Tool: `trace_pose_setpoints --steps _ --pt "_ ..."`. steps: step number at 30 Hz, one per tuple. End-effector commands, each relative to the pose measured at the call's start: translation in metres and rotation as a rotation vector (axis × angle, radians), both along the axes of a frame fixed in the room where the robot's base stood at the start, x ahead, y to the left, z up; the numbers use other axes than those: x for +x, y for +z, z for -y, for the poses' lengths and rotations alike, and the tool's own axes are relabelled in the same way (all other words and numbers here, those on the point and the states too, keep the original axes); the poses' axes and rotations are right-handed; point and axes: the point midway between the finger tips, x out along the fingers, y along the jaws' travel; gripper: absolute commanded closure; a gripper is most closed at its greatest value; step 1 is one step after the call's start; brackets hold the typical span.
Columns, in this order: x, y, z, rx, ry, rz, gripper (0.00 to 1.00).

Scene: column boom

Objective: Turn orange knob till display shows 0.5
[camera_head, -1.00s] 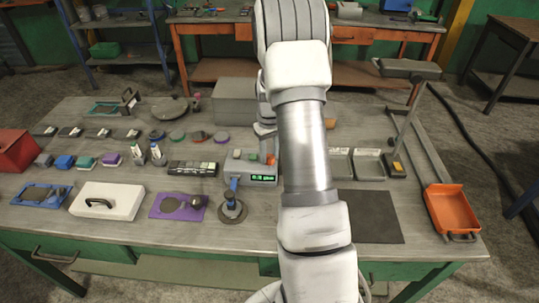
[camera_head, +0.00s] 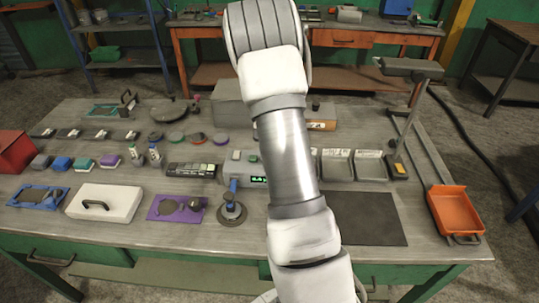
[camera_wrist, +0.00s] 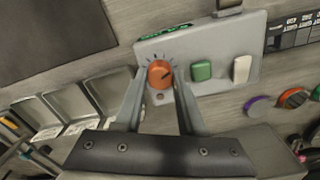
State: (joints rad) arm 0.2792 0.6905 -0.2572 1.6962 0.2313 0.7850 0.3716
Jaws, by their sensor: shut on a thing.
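The orange knob (camera_wrist: 159,75) sits on the face of a light grey device (camera_wrist: 222,60), beside a green button (camera_wrist: 202,71) and a white switch (camera_wrist: 242,69). A dark pointer line crosses the knob, with tick marks around it. My gripper (camera_wrist: 160,84) has one finger on each side of the knob and is shut on it. In the head view the device (camera_head: 236,168) is partly behind my arm, which hides the knob and gripper. Its display (camera_head: 258,180) shows small green digits too blurred to read surely. The display is only partly visible in the wrist view (camera_wrist: 178,28).
A blue-handled round tool (camera_head: 231,208) stands in front of the device. Grey trays (camera_head: 336,164) and a dark mat (camera_head: 362,218) are to the right.

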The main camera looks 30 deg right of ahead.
Motion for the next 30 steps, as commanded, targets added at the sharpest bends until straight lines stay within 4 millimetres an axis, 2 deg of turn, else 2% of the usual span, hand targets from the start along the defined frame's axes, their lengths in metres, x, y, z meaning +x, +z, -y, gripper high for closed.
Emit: trace_pose_setpoints --steps 6,15,30 --pt "0.0006 0.0011 -0.0001 0.000 -0.180 0.001 1.00" --pt "0.0006 0.0013 0.0004 -0.001 -0.348 0.002 1.00" --pt "0.0009 0.0009 0.0001 0.000 -0.417 0.002 1.00"
